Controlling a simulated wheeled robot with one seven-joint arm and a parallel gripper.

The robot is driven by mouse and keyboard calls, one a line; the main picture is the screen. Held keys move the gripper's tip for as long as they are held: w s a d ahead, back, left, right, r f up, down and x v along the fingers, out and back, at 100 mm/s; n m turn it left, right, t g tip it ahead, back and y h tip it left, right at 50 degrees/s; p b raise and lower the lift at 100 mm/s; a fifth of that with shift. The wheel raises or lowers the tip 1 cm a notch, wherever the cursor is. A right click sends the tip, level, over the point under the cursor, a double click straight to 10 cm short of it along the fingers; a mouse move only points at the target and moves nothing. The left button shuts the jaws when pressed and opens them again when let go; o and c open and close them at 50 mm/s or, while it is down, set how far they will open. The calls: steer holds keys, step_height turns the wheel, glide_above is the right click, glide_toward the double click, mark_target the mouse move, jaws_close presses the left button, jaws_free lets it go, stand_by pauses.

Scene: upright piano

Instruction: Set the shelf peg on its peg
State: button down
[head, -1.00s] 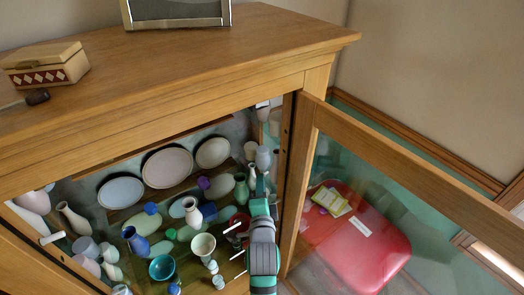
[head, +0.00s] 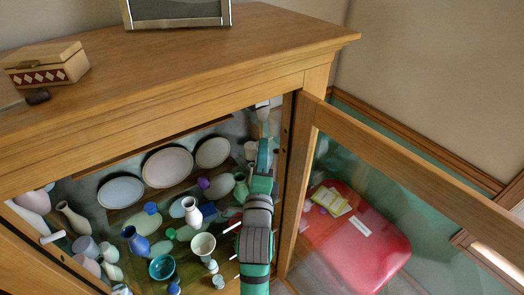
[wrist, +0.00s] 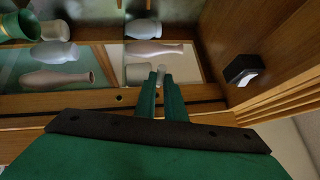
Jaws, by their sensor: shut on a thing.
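My gripper (wrist: 160,82) shows in the wrist view with its two green fingers close together. A small pale piece (wrist: 162,73), seemingly the shelf peg, shows between the fingertips; its far end is hard to make out. A wooden strip (wrist: 100,99) with small dark holes runs across the wrist view near the fingers. I cannot tell whether the piece touches any hole. In the head view my gripper (head: 265,140) is inside the open cabinet (head: 150,120), high by its right side post. The held piece cannot be made out there.
Vases, bowls and plates (head: 167,167) crowd the cabinet left of my arm. A dark box with a pale face (wrist: 243,70) is fixed on the wood right of my fingers. The open glass door (head: 395,180) stands close on my arm's right. White rods (head: 232,227) stick out beside the arm.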

steer(key=w+d, duration=0.2)
steer(key=shift+d, duration=0.4)
steer(key=shift+w, duration=0.2)
stand_by(0.6)
steer(key=shift+s+d, duration=0.1)
steer(key=shift+s, duration=0.2)
stand_by(0.3)
steer(key=shift+w, duration=0.2)
stand_by(0.6)
steer(key=shift+w+d, duration=0.35)
stand_by(0.8)
steer(key=shift+s+a, duration=0.25)
steer(key=shift+a, duration=0.1)
